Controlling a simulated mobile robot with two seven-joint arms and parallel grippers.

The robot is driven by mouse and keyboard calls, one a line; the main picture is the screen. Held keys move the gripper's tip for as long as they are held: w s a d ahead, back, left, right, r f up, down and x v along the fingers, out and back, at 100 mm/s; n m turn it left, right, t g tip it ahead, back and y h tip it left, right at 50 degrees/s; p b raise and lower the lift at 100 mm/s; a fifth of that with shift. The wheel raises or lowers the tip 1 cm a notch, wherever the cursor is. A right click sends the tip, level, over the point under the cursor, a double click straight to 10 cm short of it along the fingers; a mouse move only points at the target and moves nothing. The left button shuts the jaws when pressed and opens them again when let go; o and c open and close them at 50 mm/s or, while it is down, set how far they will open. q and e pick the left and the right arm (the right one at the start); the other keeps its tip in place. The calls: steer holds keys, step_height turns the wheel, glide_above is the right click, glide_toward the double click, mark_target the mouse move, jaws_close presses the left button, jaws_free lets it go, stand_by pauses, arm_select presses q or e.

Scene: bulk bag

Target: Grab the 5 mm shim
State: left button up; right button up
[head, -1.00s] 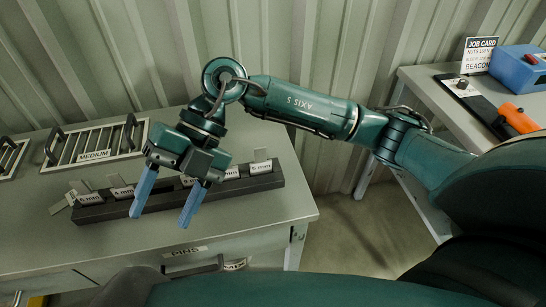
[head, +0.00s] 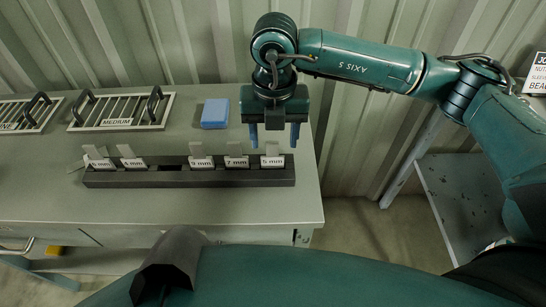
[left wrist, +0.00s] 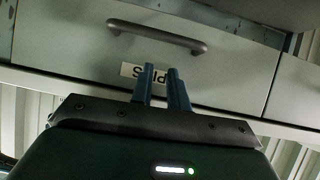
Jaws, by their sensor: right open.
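A dark shim rack (head: 215,178) lies along the front of the grey bench in the head view. Its rightmost shim, an upright grey plate with a white label (head: 272,161), appears to read 5 mm. Other labelled shims stand to its left, including 7 mm (head: 236,162) and 4 mm (head: 133,163).
A blue block (head: 215,113) lies behind the rack, left of my right gripper. A slotted tray marked MEDIUM (head: 118,122) is further left, with another tray (head: 22,126) beyond. A corrugated wall closes the back. A second table (head: 465,195) stands right.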

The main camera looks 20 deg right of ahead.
mark_target(272, 156)
steer(key=f, duration=0.3)
steer(key=f+p, duration=0.1)
steer(key=f, duration=0.2)
steer(key=shift+a+f, duration=0.2)
steer(key=shift+f, duration=0.05)
steer(key=shift+r, duration=0.1)
steer(key=c, duration=0.8)
